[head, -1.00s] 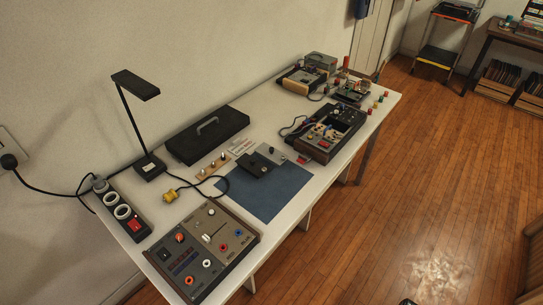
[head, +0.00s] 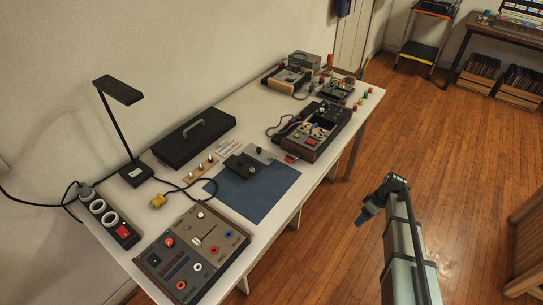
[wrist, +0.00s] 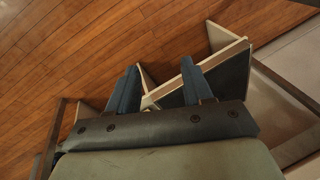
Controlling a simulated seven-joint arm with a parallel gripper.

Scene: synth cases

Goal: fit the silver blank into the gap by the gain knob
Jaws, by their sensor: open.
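A silver-grey plate (head: 262,153) with a small dark knob lies at the back edge of the blue mat (head: 265,197) on the white table. A black plate (head: 239,166) with a knob lies just in front of it. A dark open case (head: 310,148) with several modules and knobs stands right of the mat. Its labels, the gain knob and any gap are too small to make out. My gripper (head: 366,212) is over the floor, right of the table and apart from everything on it. In the wrist view its blue fingers (wrist: 160,70) are spread and empty.
A grey-and-brown control panel (head: 193,251) fills the near end of the table. A desk lamp (head: 119,91), a black lidded case (head: 193,138) and a power strip (head: 110,218) stand along the wall. More devices (head: 287,78) stand at the far end. The mat's front is clear.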

